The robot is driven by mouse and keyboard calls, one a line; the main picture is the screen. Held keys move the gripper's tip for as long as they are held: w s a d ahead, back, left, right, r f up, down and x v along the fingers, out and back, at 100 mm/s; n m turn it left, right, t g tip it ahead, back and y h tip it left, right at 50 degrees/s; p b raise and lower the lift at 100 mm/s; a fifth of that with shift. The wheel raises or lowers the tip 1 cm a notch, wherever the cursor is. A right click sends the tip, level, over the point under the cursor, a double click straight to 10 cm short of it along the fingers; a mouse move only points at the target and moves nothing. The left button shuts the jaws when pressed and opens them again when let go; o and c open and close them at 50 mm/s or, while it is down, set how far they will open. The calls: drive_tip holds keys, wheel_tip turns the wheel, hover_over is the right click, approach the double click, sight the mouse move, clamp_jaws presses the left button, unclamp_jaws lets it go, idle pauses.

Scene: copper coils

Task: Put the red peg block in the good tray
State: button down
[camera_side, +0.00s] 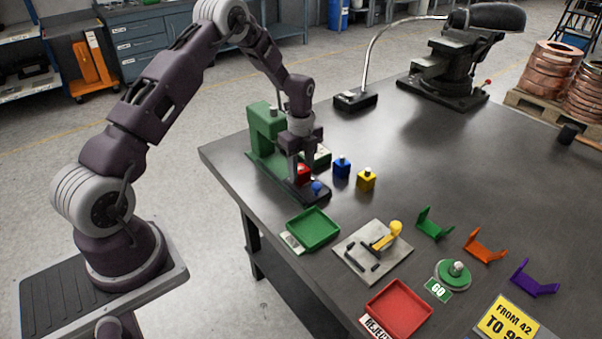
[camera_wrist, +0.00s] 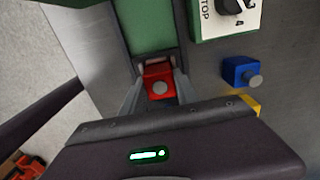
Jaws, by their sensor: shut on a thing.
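The red peg block (camera_side: 303,173) is at the green machine (camera_side: 266,133), over its dark base plate. In the wrist view the red peg block (camera_wrist: 159,84) sits between the two fingers, its round peg facing the camera. My gripper (camera_side: 301,166) is shut on the red peg block; the wrist view shows the gripper (camera_wrist: 157,92) with a finger on each side of it. I cannot tell whether the block touches the base. A green tray (camera_side: 314,229) lies empty on the table in front of the machine. A red tray (camera_side: 399,309) with a partly visible "REJECT" label lies nearer the front.
A blue peg block (camera_side: 341,167) and a yellow peg block (camera_side: 366,179) stand right of the machine. A metal plate with a yellow-handled clamp (camera_side: 383,240) lies between the trays. Green (camera_side: 434,224), orange (camera_side: 484,246) and purple (camera_side: 533,279) brackets stand right.

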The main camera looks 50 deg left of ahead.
sight(301, 167)
wheel_tip(301, 167, up, 13)
idle(0.5)
drive_tip(key=s+d+f, duration=0.3)
drive_tip(key=s+d, duration=0.1)
drive_tip(key=d, duration=0.3)
drive_tip(key=s+d+f, duration=0.3)
drive_tip(key=s+d, duration=0.1)
drive_tip(key=d, duration=0.4)
drive_tip(key=shift+w+a+f, duration=0.15)
drive_tip(key=shift+f, duration=1.7)
drive_tip(key=shift+w+a+f, duration=0.1)
drive_tip(key=shift+a+f, duration=0.05)
drive_tip(key=shift+f, duration=1.65)
drive_tip(key=shift+f, duration=0.1)
drive_tip(key=shift+f, duration=0.45)
drive_tip(key=c, duration=0.9)
unclamp_jaws()
